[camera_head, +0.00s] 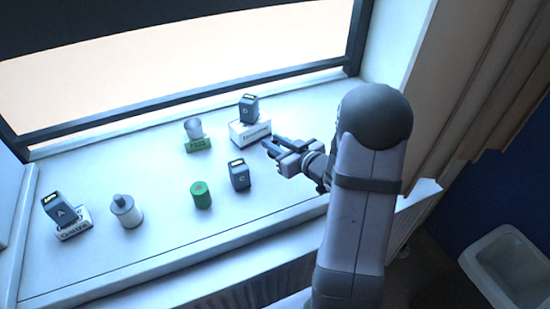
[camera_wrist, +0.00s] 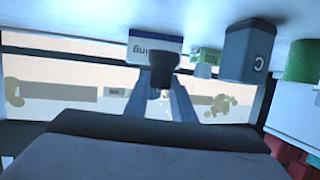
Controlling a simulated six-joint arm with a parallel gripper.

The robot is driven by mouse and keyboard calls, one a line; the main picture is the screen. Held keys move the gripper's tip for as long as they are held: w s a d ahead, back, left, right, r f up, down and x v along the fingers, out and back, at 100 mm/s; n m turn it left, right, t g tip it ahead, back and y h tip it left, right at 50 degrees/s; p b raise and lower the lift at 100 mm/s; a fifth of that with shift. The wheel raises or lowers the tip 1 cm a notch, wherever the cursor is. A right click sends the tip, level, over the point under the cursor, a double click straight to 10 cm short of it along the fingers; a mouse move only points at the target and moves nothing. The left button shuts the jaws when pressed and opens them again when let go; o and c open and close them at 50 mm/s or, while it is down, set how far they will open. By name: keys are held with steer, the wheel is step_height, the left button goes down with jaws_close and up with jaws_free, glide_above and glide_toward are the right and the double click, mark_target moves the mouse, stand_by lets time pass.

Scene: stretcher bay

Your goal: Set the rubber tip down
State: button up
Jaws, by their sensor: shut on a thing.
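My gripper (camera_head: 272,146) is low over the right part of the white sill, just right of a white box. In the wrist view its two fingers (camera_wrist: 162,92) are shut on a small dark piece, which I take to be the rubber tip (camera_wrist: 162,60). The tip is dark grey and sits between the finger ends. In the head view I cannot make it out apart from the fingers. The white box (camera_head: 250,134) also shows behind the tip in the wrist view (camera_wrist: 140,43). I cannot tell whether the tip touches anything below it.
Block D (camera_head: 248,107) stands on the white box. Block C (camera_head: 239,175) and a green cylinder (camera_head: 201,195) stand nearer. A clear cup (camera_head: 193,128) is on a green box (camera_head: 198,145). A grey bottle (camera_head: 126,212) and block A (camera_head: 60,207) are left. The sill (camera_head: 150,170) has bare room mid-left.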

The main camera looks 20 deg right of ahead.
steer(key=shift+f, duration=2.8)
steer(key=shift+f, duration=0.1)
steer(key=o, duration=1)
steer(key=shift+r, duration=0.2)
steer(key=shift+s+d, duration=0.15)
steer(key=shift+s, duration=0.15)
steer(key=b+v, duration=0.1)
steer(key=v, duration=1)
steer(key=shift+s, duration=0.2)
steer(key=shift+w, duration=0.1)
